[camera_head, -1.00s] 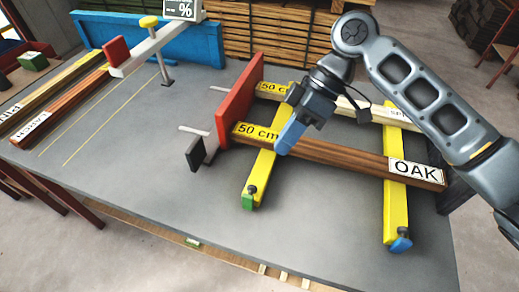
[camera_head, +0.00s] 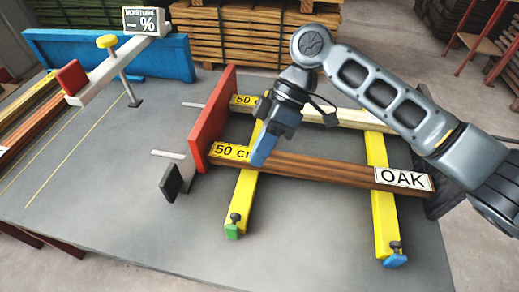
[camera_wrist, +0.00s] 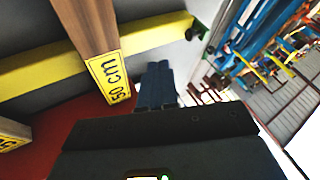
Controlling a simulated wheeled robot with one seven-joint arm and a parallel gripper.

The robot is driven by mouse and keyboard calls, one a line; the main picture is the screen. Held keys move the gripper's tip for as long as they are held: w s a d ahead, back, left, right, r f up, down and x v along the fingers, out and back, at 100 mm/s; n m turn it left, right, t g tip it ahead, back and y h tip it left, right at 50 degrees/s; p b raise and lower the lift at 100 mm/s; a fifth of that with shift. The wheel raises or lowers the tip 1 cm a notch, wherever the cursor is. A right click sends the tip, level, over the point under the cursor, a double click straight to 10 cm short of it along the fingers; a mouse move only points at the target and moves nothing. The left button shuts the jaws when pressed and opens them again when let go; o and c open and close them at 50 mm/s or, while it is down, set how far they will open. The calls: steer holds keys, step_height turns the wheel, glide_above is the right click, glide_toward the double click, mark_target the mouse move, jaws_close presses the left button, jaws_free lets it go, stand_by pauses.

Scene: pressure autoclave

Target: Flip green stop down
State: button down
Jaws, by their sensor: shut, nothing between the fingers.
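The green stop (camera_head: 232,231) sits at the near end of the left yellow bar (camera_head: 245,190), with a small dark knob at its top. I cannot tell clearly whether it is tilted up or down. It also shows small in the wrist view (camera_wrist: 200,30), at the end of the yellow bar. My gripper (camera_head: 258,160) has blue fingers, shut and empty. In the head view it overlaps the left yellow bar and the OAK board's left part, apart from the green stop and farther back. In the wrist view the closed fingers point beside the 50 cm label.
The OAK board (camera_head: 320,172) and a paler board (camera_head: 345,118) lie across both yellow bars. A blue stop (camera_head: 396,260) is on the right bar (camera_head: 384,210). A red plate (camera_head: 212,120) stands at the boards' left ends, with a black block (camera_head: 178,182) beside it. The grey tabletop in front is clear.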

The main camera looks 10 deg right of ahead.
mark_target(243, 205)
steer(key=x, duration=0.6)
steer(key=shift+s+a+f+p, duration=0.2)
steer(key=shift+f+p, duration=0.1)
steer(key=shift+p, duration=0.1)
steer(key=shift+s+a+f+p, duration=0.1)
steer(key=shift+s+a+p, duration=0.1)
steer(key=shift+s, duration=0.45)
steer(key=shift+s+a+r+p, duration=0.1)
steer(key=shift+s+a+p, duration=0.1)
steer(key=shift+s, duration=0.45)
steer(key=shift+s+a+f+p, duration=0.1)
steer(key=shift+s+a+p, duration=0.1)
steer(key=shift+s, duration=0.45)
steer(key=shift+w, duration=0.15)
